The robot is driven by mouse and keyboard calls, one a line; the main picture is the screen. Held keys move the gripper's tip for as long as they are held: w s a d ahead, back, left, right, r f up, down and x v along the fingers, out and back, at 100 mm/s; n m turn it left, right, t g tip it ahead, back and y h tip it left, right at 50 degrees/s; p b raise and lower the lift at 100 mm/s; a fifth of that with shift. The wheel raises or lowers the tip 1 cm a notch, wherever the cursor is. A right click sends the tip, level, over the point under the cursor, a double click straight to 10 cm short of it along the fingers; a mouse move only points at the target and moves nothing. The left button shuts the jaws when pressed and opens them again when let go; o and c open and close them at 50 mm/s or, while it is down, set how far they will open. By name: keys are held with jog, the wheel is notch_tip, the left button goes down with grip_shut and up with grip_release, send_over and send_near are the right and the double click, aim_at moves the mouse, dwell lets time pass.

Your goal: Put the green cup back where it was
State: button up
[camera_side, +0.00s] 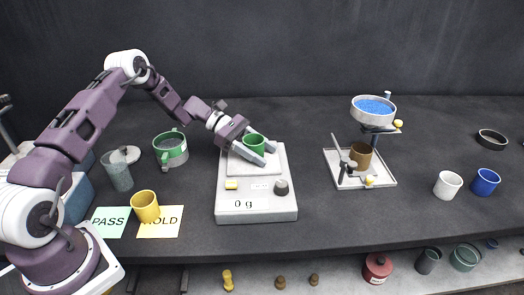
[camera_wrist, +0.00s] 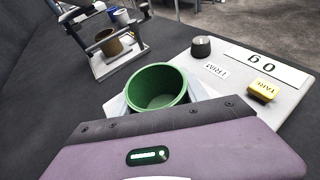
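The green cup (camera_side: 254,143) stands upright at the scale's pan, in the side view. In the wrist view the green cup (camera_wrist: 158,88) shows its open, empty-looking mouth. My gripper (camera_side: 266,154) reaches down over the scale from the left, with one finger on each side of the cup. The fingers are very close to the cup wall; whether they press on it I cannot tell. The cup's base is hidden, so I cannot tell whether it rests on the pan. The white scale (camera_side: 257,211) reads 0 g and has a yellow button and a dark knob.
A green-and-grey handled container (camera_side: 171,150) and a clear glass (camera_side: 118,172) stand left. The yellow cup (camera_side: 145,206) is by the PASS (camera_side: 108,222) and HOLD (camera_side: 160,229) cards. Right are a brown cup (camera_side: 361,156) under a blue-filled sieve (camera_side: 373,110), white (camera_side: 447,185) and blue (camera_side: 486,182) cups.

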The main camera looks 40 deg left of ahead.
jog(key=o, duration=0.3)
jog(key=shift+a, duration=0.1)
jog(key=shift+o, duration=0.6)
jog(key=v, duration=0.7)
jog(key=shift+w+r, duration=0.15)
jog(key=shift+r, duration=0.05)
